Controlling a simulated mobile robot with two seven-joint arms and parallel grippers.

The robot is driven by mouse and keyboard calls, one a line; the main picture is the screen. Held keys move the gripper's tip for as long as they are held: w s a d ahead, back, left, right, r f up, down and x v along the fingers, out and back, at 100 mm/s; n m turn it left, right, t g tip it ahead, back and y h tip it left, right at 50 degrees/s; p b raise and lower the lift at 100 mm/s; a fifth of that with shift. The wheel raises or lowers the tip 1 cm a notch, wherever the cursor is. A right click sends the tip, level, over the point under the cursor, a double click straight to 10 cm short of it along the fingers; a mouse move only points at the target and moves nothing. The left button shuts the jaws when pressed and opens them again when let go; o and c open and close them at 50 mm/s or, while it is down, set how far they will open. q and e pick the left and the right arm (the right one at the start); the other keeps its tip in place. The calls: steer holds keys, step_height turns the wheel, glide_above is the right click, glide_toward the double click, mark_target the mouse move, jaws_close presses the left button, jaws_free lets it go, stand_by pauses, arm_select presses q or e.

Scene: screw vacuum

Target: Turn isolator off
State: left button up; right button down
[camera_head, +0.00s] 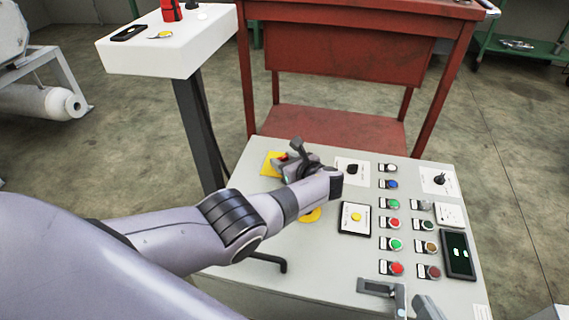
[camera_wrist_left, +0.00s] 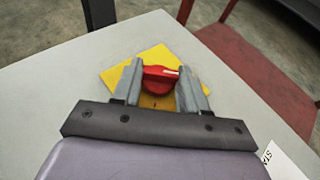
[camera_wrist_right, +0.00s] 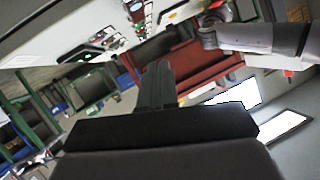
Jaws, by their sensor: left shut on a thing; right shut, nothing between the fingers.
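The isolator is a red rotary knob (camera_wrist_left: 160,78) on a yellow square plate (camera_wrist_left: 112,76) near the panel's far left corner. In the head view the yellow plate (camera_head: 268,168) shows beside my left gripper, and the knob is mostly hidden. My left gripper (camera_wrist_left: 160,88) has one finger on each side of the red knob and is shut on it. In the head view my left gripper (camera_head: 292,163) is over the plate. My right gripper (camera_wrist_right: 158,72) is shut and empty, in the air away from the knob.
The grey control panel (camera_head: 325,268) carries several buttons, black rotary switches (camera_head: 352,169) and a dark display (camera_head: 458,254). A red workbench (camera_head: 340,120) stands behind it. A white pedestal box (camera_head: 170,50) stands at the back left. My left arm crosses over the panel's left side.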

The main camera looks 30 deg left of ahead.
arm_select(q)
steer(key=shift+w+r, duration=0.15)
steer(key=shift+r, duration=0.05)
steer(key=o, duration=0.9)
steer(key=shift+o, duration=0.8)
steer(key=shift+f, duration=0.1)
steer(key=shift+r+p, duration=0.55)
step_height(320, 180, up, 6)
steer(key=p, duration=0.5)
step_height(320, 180, up, 13)
steer(key=p, duration=0.8)
arm_select(e)
steer(key=s+d+r+g+h, duration=0.1)
steer(key=s+d+h, duration=0.3)
steer(key=d, duration=0.5)
steer(key=shift+r+g+h, duration=0.15)
steer(key=shift+g+h, duration=0.15)
